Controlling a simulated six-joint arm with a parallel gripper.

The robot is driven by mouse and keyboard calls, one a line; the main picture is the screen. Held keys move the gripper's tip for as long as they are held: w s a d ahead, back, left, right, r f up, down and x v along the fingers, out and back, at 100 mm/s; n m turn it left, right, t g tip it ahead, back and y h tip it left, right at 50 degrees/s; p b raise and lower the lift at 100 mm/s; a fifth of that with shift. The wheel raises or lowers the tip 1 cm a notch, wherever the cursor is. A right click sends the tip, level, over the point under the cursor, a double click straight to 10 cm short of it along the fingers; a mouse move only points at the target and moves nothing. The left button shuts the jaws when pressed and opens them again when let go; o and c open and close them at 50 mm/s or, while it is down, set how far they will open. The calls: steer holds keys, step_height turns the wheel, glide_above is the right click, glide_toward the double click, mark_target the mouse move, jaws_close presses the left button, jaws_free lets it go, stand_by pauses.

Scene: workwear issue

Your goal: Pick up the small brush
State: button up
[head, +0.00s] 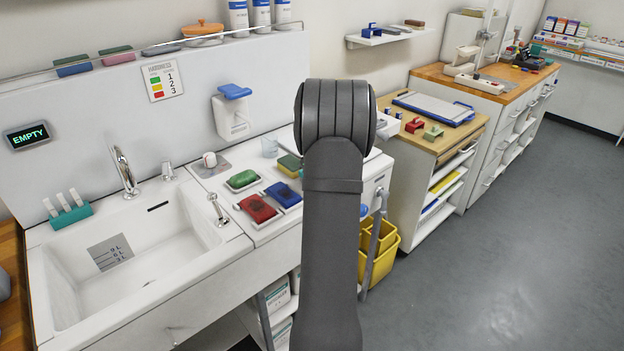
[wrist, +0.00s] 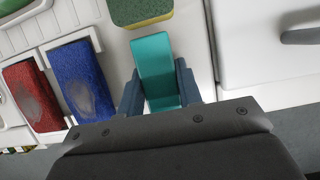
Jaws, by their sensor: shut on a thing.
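In the wrist view my gripper (wrist: 158,88) is shut on a teal thing (wrist: 153,58). It is a smooth, flat-faced piece between the two blue-grey fingers, reaching out past their tips over the white counter. No bristles show, so I cannot tell from its look that it is the small brush. Whether it touches the counter is unclear. In the head view my own arm hides the gripper and the held thing.
Left of the gripper lie a blue pad (wrist: 80,80) and a red pad (wrist: 30,95) in white trays. A green-and-yellow sponge (wrist: 140,10) is just beyond the teal thing. The empty-looking sink (head: 140,255) is left; a yellow bucket (head: 378,250) stands below the counter.

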steer(key=shift+r, duration=0.15)
step_height(320, 180, up, 5)
steer(key=shift+f, duration=0.2)
steer(key=s+d+r, duration=0.5)
steer(key=d+r, duration=0.1)
steer(key=d, duration=0.4)
steer(key=shift+d+r, duration=0.2)
steer(key=shift+r, duration=0.1)
steer(key=shift+s, duration=0.1)
